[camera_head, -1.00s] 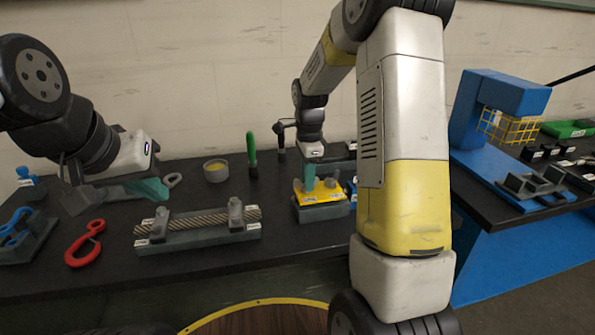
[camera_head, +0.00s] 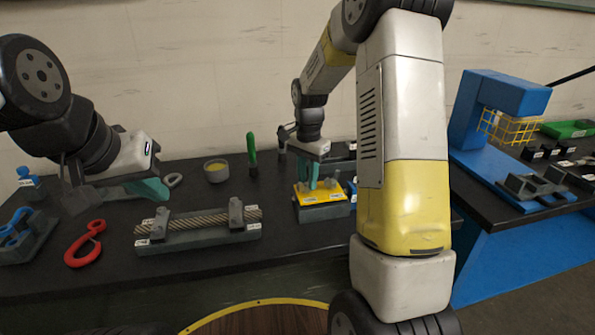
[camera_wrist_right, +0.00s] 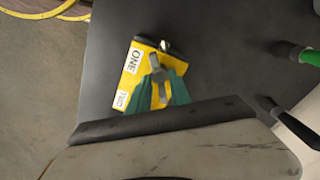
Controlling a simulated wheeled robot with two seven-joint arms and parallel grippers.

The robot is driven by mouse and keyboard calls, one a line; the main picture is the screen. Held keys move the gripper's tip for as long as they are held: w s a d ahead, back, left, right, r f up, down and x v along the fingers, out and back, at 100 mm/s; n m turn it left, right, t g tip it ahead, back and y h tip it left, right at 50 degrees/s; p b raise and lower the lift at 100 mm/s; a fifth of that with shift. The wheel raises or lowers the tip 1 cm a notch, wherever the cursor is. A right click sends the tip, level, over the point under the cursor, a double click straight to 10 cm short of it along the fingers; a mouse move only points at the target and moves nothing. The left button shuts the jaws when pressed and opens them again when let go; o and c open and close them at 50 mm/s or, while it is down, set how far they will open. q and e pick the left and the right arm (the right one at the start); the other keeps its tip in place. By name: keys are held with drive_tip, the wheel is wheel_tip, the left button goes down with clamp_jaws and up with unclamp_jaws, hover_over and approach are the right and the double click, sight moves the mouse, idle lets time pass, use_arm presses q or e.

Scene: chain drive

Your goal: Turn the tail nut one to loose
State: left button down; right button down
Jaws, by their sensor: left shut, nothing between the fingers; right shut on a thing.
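A yellow plate (camera_head: 303,198) sits on a dark block at the table's middle right. In the right wrist view the plate (camera_wrist_right: 128,80) carries the labels ONE and TWO. A small grey nut (camera_wrist_right: 155,62) stands beside the label ONE. My right gripper (camera_wrist_right: 158,78), with teal fingers, is shut on this nut; the fingers partly cover it. In the head view my right gripper (camera_head: 312,184) reaches down onto the plate from above. My left gripper (camera_head: 160,190), also teal-fingered, is shut and empty above the table's left part.
A rope (camera_head: 200,221) lies across a grey fixture left of the plate. A blue fixture (camera_head: 480,110) stands on the right bench.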

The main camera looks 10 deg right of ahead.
drive_tip(key=n, duration=0.4)
drive_tip(key=shift+w+n, duration=0.1)
drive_tip(key=shift+n, duration=0.2)
drive_tip(key=n, duration=0.4)
drive_tip(key=shift+a+n, duration=0.2)
drive_tip(key=shift+n, duration=0.1)
drive_tip(key=n, duration=0.4)
drive_tip(key=shift+a+n, duration=0.1)
drive_tip(key=shift+n, duration=0.2)
drive_tip(key=n, duration=0.9)
drive_tip(key=shift+a, duration=0.15)
drive_tip(key=n, duration=0.4)
drive_tip(key=shift+s+n, duration=0.3)
drive_tip(key=n, duration=0.4)
drive_tip(key=shift+s+f, duration=0.1)
drive_tip(key=shift+s, duration=0.05)
drive_tip(key=n, duration=0.5)
drive_tip(key=shift+s, duration=0.1)
